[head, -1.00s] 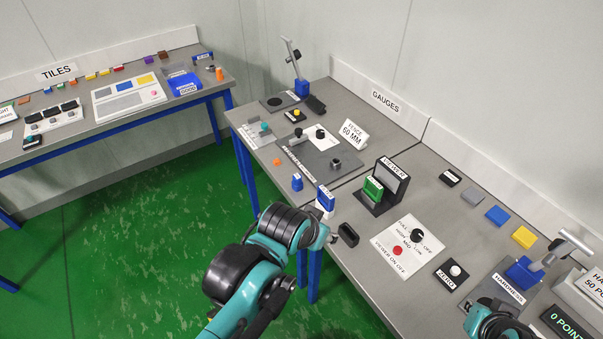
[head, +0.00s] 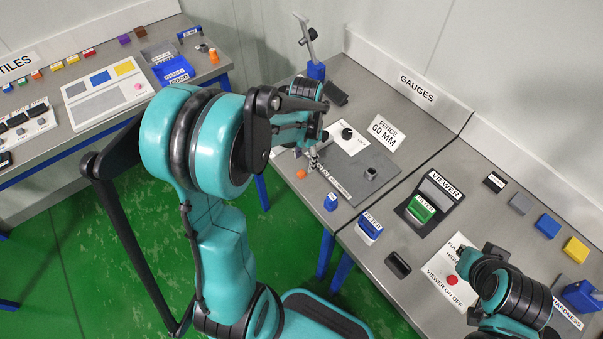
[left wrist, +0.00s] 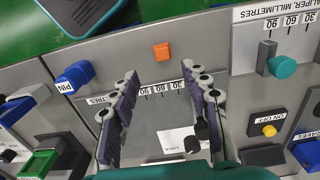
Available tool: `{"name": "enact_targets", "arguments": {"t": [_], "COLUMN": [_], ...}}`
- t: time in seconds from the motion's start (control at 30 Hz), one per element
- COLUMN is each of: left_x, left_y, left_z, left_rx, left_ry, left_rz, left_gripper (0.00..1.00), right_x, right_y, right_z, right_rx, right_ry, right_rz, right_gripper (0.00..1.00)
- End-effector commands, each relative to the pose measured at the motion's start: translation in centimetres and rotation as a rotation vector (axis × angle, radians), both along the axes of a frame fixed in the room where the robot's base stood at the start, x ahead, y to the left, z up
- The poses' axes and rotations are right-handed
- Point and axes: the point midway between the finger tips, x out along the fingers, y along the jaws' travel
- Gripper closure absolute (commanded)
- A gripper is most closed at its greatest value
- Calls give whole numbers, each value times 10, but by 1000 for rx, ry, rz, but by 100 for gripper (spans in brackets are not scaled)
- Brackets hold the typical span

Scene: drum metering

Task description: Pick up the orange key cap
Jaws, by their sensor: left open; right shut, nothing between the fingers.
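The orange key cap (head: 301,173) lies on the grey bench near its front edge, just outside the dark fence plate. It also shows in the left wrist view (left wrist: 162,52), a small orange block above and between my fingertips in the picture. My left gripper (head: 313,157) is over the bench close to the key cap, pointing down. The left wrist view shows its two fingers (left wrist: 158,80) spread apart with nothing between them. My right gripper (head: 468,264) is at the lower right over the viewer control panel; its fingertips are mostly hidden.
The fence plate (head: 352,178) has upright knobs. A caliper with a teal knob (left wrist: 283,67) is nearby. Another orange piece (head: 213,56) stands on the tiles table.

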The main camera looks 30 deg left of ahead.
Motion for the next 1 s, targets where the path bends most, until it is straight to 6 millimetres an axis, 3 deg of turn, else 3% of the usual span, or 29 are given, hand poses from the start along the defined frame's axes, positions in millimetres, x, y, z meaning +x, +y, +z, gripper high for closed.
{"name": "enact_targets", "arguments": {"t": [0.43,0.7,0.87,1.0], "left_x": [-4,-5,-5,-5], "left_y": [9,8,8,9], "left_z": [-58,-60,-60,-60], "left_rx": [0,0,0,0], "left_ry": [-2,-2,-2,-2], "left_rz": [0,1,1,1], "left_gripper": [53,53,88,89], "right_x": [0,0,0,0], "right_y": [0,0,0,0], "right_z": [-27,-26,-26,-26], "right_rx": [0,0,0,0], "right_ry": [0,0,0,0], "right_rz": [0,0,0,0], "right_gripper": [100,100,100,100]}}
